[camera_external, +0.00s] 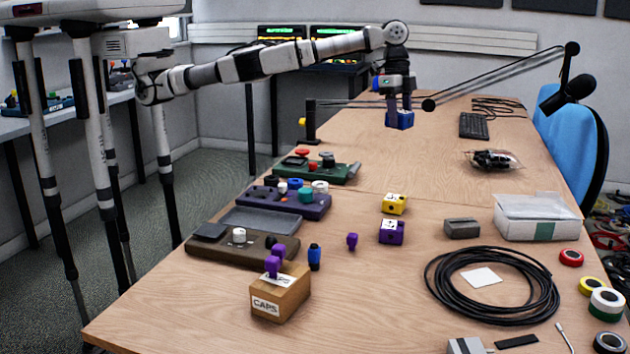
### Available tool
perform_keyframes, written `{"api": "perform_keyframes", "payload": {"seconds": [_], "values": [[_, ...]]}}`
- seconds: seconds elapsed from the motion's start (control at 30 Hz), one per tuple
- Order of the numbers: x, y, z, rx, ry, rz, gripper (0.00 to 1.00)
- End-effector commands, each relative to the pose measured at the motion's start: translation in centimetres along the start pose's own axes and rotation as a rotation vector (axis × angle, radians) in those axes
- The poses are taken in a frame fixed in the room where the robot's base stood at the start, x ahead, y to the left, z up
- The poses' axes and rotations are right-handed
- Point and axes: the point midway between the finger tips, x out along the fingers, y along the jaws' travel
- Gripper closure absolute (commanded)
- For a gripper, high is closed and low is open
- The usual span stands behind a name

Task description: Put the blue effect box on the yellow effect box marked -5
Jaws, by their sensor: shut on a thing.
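My gripper (399,105) points down above the table and is shut on the blue effect box (401,121), holding it in the air. The yellow effect box (395,204) sits on the table below and nearer the camera, apart from the blue one. It has a pale top with small dark marks that are too small to read. A purple effect box (392,231) stands just in front of the yellow one.
A grey block (462,228), a white carton (541,216) and a black cable coil (491,287) lie to the right. Pedal boards (288,202) and a CAPS box (280,293) stand to the left. A microphone boom (500,72) crosses near my gripper. The table behind the yellow box is clear.

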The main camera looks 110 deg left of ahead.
Motion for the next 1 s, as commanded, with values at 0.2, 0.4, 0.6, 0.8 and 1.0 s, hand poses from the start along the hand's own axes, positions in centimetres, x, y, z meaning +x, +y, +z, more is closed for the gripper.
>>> {"api": "perform_keyframes", "payload": {"seconds": [0.2,0.4,0.6,0.8,1.0], "values": [[4.0,0.0,0.7,-0.025,-0.004,-0.001,0.74],[9.2,-0.1,1.5,-0.023,-0.005,-0.002,0.74],[13.6,-0.1,2.2,-0.021,-0.003,-0.002,0.74],[15.5,-0.1,2.4,-0.020,0.000,-0.002,0.74],[17.6,-0.1,2.8,-0.020,-0.003,-0.002,0.74]]}}
